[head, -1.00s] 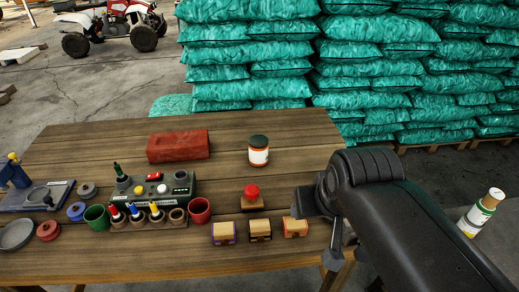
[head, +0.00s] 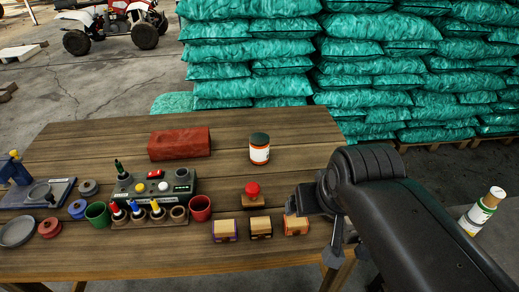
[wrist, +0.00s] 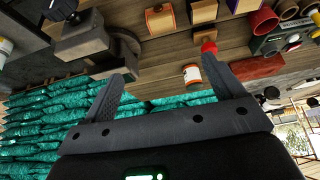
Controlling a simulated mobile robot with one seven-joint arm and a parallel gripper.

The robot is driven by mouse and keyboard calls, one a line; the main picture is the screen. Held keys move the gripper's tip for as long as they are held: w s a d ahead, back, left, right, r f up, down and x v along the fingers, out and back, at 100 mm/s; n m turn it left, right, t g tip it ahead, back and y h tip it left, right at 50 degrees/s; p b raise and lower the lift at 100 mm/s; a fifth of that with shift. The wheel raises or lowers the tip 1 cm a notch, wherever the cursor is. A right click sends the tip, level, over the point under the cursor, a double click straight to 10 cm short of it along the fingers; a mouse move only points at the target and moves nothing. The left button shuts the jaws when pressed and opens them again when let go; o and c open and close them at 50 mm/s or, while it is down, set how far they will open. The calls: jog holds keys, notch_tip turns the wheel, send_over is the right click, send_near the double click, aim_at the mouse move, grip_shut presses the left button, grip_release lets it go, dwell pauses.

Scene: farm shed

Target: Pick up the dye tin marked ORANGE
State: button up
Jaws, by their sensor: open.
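A small jar-like tin (head: 260,150) with a dark green lid, white label and orange bands stands upright at the right of the wooden table. Its lettering is too small to read. In the wrist view the same tin (wrist: 192,75) shows beyond the fingers, with clear space around it. My gripper (wrist: 168,85) is open, with nothing between its fingers. In the head view my arm reaches in from the right, and its dark end (head: 318,198) hangs over the table's right edge, apart from the tin.
A red-knobbed wooden block (head: 253,195) and three wooden boxes, one orange-trimmed (head: 296,225), stand in front of the tin. A red brick (head: 179,143) lies to its left. Cups, a control box (head: 155,187) and round tins (head: 77,209) fill the left. The table behind the tin is clear.

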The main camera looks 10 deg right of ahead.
jog(key=w+a+m, duration=0.1)
jog(key=w, duration=1.4)
jog(key=m+h, duration=0.1)
send_over(260, 143)
jog(key=s, duration=0.3)
notch_tip(260, 143, down, 7)
jog(key=x, duration=0.5)
jog(key=shift+w+a+f, duration=0.2)
jog(key=shift+a+f, duration=0.05)
jog(key=shift+f, duration=0.05)
jog(key=shift+w+x, duration=0.15)
jog(key=shift+x, duration=1.2)
jog(key=shift+w+x, duration=0.15)
jog(key=shift+x, duration=1.2)
jog(key=shift+a+r, duration=0.15)
jog(key=shift+r, duration=0.05)
jog(key=shift+c, duration=0.4)
jog(key=c, duration=1.2)
